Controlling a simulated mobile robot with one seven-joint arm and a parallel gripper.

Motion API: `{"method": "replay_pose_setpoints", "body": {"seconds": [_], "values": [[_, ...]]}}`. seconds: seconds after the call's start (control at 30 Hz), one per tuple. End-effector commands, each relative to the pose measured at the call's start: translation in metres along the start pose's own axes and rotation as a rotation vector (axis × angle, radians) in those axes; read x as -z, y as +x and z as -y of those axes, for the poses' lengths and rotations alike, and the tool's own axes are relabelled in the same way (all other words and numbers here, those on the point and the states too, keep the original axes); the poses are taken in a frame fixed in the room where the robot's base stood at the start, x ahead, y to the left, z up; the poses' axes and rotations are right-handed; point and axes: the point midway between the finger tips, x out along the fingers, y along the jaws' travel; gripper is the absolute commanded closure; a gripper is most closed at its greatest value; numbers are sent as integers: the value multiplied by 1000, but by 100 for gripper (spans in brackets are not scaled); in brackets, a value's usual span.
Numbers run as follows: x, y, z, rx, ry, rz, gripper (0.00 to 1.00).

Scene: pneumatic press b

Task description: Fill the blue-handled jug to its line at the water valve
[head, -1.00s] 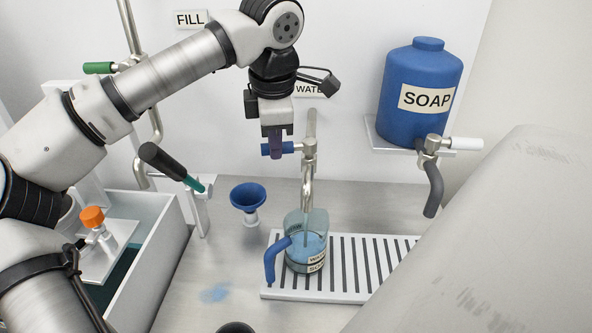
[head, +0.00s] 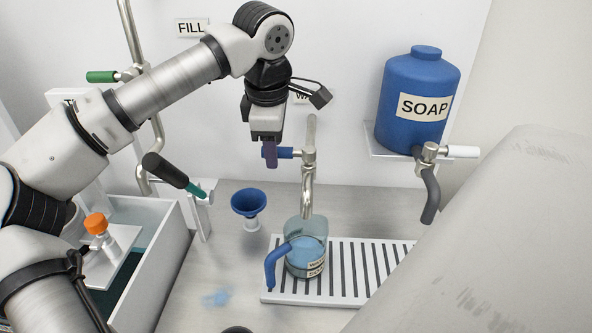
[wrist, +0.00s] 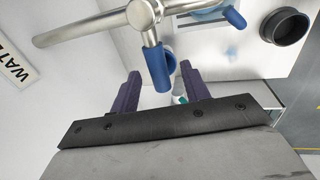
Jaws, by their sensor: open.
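The jug (head: 306,258) is clear with a blue handle (head: 276,262) on its left. It stands upright on the slotted drain tray below the water spout (head: 307,195) and holds light-blue water. I cannot tell the water level against its line. No stream shows under the spout now. The water valve has a blue lever (head: 287,153) pointing left. My gripper (head: 269,158) is open at the lever's left end. In the wrist view the blue lever (wrist: 158,68) lies between the two spread purple fingers, with gaps visible. The jug is largely out of the wrist view.
The drain tray (head: 350,292) has free slots right of the jug. A blue funnel (head: 249,202) stands left of it. A blue SOAP tank (head: 418,100) with a tap hangs at right. A sink (head: 160,265) and a green-and-black lever (head: 176,174) are at left.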

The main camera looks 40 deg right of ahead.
Motion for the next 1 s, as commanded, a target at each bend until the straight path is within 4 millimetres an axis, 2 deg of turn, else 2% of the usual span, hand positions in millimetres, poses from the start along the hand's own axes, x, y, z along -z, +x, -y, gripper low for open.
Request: {"method": "replay_pose_setpoints", "body": {"seconds": [1.0], "values": [[62,-1,4,0,-2,0,54]]}}
